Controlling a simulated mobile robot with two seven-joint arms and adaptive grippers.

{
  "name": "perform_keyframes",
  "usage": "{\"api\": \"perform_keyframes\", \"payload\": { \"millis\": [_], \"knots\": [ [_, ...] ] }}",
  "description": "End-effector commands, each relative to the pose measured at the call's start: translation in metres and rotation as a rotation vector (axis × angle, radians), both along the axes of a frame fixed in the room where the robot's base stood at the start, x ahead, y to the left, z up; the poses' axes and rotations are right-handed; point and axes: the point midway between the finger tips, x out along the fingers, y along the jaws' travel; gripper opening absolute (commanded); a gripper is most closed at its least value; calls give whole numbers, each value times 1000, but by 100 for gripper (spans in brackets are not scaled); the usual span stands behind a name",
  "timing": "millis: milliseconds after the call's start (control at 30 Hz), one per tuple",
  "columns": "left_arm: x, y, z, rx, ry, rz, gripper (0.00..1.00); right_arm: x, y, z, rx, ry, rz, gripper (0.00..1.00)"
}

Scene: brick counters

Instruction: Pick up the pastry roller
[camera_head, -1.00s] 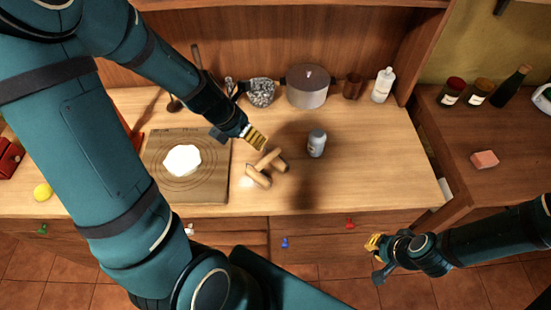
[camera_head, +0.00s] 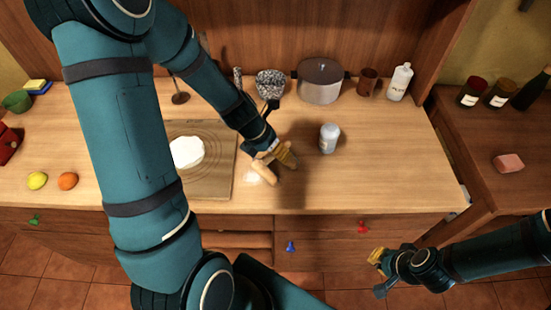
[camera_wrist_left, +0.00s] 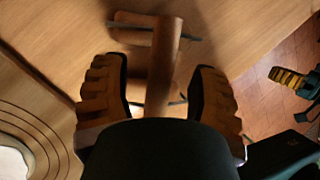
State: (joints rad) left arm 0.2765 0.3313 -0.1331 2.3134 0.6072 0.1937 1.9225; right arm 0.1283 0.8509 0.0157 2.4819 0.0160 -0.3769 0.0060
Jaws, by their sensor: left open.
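The pastry roller (camera_head: 264,173) is a light wooden piece lying on the counter, just right of the pastry board; my left gripper partly hides it in the head view. In the left wrist view, the pastry roller (camera_wrist_left: 164,60) shows a handle running between my fingers and a crosswise roller beyond. My left gripper (camera_head: 284,155) is at the roller. In the wrist view, the open fingers of my left gripper (camera_wrist_left: 160,95) stand either side of the handle, with gaps. My right gripper (camera_head: 378,266) is in front of the counter, away from the roller; its opening is unclear.
The pastry board (camera_head: 212,185) with white dough (camera_head: 187,152) lies left of the roller. A grey-white shaker (camera_head: 329,139) stands close on the right. A pot (camera_head: 320,82) and speckled bowl (camera_head: 270,84) stand at the back.

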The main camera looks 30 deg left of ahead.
Motion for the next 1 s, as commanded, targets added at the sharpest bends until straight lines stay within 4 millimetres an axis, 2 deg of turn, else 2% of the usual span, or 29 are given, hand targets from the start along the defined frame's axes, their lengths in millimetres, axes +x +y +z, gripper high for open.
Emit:
{"api": "perform_keyframes", "payload": {
  "millis": [667,767,833,867,1000],
  "knots": [
    [2,-1,-7,1,-1,1,59,0,0,-4,0,0,1,0],
    [2,-1,-6,0,-1,0,30,0,0,-3,0,0,1,0],
    [2,-1,-6,0,-1,0,5,0,0,-3,0,0,1,0],
    [2,-1,-6,0,-1,0,0,0,0,-3,0,0,1,0],
    [2,-1,-6,0,0,0,0,0,0,-3,0,0,1,0]
  ]
}}
